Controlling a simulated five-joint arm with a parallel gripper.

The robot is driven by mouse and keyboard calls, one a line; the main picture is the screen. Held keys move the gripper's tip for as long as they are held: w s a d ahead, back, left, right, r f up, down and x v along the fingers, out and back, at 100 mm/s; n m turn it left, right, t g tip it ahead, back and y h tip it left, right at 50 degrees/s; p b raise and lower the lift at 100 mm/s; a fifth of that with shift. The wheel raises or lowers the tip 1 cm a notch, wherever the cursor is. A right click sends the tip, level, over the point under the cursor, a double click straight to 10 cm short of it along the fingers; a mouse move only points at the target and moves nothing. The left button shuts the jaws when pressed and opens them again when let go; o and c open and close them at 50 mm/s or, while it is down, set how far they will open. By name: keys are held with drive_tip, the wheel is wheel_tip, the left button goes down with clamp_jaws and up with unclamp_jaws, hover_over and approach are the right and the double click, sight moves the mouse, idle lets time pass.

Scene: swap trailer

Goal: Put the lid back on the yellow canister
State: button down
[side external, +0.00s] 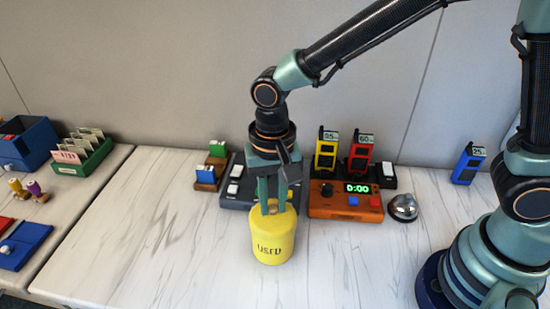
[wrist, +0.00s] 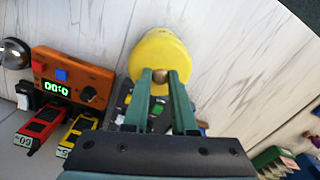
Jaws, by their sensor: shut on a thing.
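The yellow canister (side external: 267,245), with dark lettering on its side, stands upright on the white table in front of the devices. Its yellow lid (side external: 287,211) is at the canister's top, and I see no clear gap between them. The lid has a small brown knob (wrist: 159,76). My gripper (side external: 272,208) points down over the canister and is shut on this knob. In the wrist view the two green fingers of my gripper (wrist: 160,78) hold the knob from both sides. The wrist view shows the yellow round top (wrist: 158,50); whether the lid is fully seated I cannot tell.
An orange timer box (side external: 345,205) and a silver bell (side external: 403,207) stand to the right. A dark switch panel (side external: 235,190) is behind the canister. Yellow (side external: 326,150) and red (side external: 360,155) handsets stand behind the timer. The table left of the canister is clear.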

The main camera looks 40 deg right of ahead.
drive_tip(key=shift+c, duration=0.8)
unclamp_jaws()
drive_tip(key=shift+r, duration=0.1)
drive_tip(key=shift+r, duration=3.45)
